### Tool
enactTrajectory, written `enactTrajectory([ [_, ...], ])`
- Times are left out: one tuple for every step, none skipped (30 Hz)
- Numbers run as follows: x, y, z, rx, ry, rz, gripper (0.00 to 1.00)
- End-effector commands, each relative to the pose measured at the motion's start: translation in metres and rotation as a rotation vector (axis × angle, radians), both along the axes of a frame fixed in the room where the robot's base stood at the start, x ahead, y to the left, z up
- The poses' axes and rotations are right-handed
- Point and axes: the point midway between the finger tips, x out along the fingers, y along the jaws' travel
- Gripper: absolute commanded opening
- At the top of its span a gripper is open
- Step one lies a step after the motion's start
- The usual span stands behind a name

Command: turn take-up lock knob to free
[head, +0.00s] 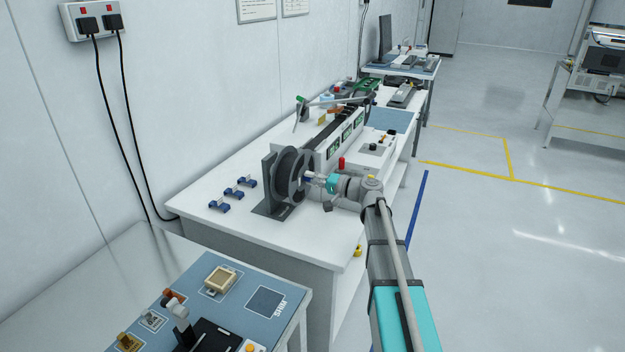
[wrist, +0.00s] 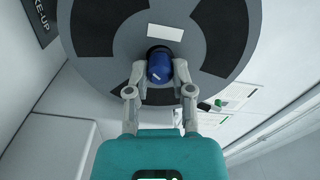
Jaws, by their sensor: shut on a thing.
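The take-up lock knob (wrist: 160,67) is blue with a short white mark and sits at the centre of the grey and black take-up reel (wrist: 208,45). My gripper (wrist: 160,76) is shut on the knob, with one finger on each side of it. In the head view the reel (head: 286,172) stands upright on a dark bracket on the white bench, and my gripper (head: 312,178) reaches its hub from the right. The knob is small there and mostly hidden by the fingers. A dark sign (wrist: 40,20) reading "KE-UP" is partly cut off in the wrist view.
The white bench (head: 225,222) carries the long test handler (head: 340,140) behind the reel. Several small blue holders (head: 232,192) lie left of the reel. A red cylinder (head: 341,163) stands near my wrist. A nearer table (head: 130,262) holds other parts. Floor at right is clear.

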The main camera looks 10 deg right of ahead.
Motion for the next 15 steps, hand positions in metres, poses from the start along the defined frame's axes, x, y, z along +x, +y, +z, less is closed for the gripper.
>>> enactTrajectory([
  [-0.0024,0.0014,-0.0009,-0.029,-0.033,0.004,0.0],
  [-0.0026,0.0015,-0.0008,-0.046,-0.057,0.004,0.0],
  [-0.0029,0.0017,-0.0007,-0.069,-0.087,0.005,0.0],
  [-0.003,0.0018,-0.0007,-0.085,-0.11,0.005,0.0],
  [-0.0031,0.0019,-0.0006,-0.102,-0.133,0.005,0.0],
  [-0.0033,0.002,-0.0006,-0.125,-0.164,0.005,0.0],
  [-0.0035,0.0022,-0.0005,-0.142,-0.187,0.005,0.0],
  [-0.0036,0.0022,-0.0004,-0.159,-0.21,0.006,0.0],
  [-0.0039,0.0024,-0.0003,-0.18,-0.24,0.006,0.0],
  [-0.004,0.0026,-0.0004,-0.197,-0.262,0.006,0.0],
  [-0.0042,0.0027,-0.0003,-0.213,-0.284,0.006,0.0],
  [-0.0044,0.0028,-0.0003,-0.233,-0.313,0.006,0.0],
  [-0.0044,0.003,-0.0003,-0.248,-0.333,0.005,0.0],
  [-0.0047,0.0031,-0.0003,-0.263,-0.353,0.006,0.0],
  [-0.0048,0.0033,-0.0002,-0.28,-0.379,0.007,0.0],
])
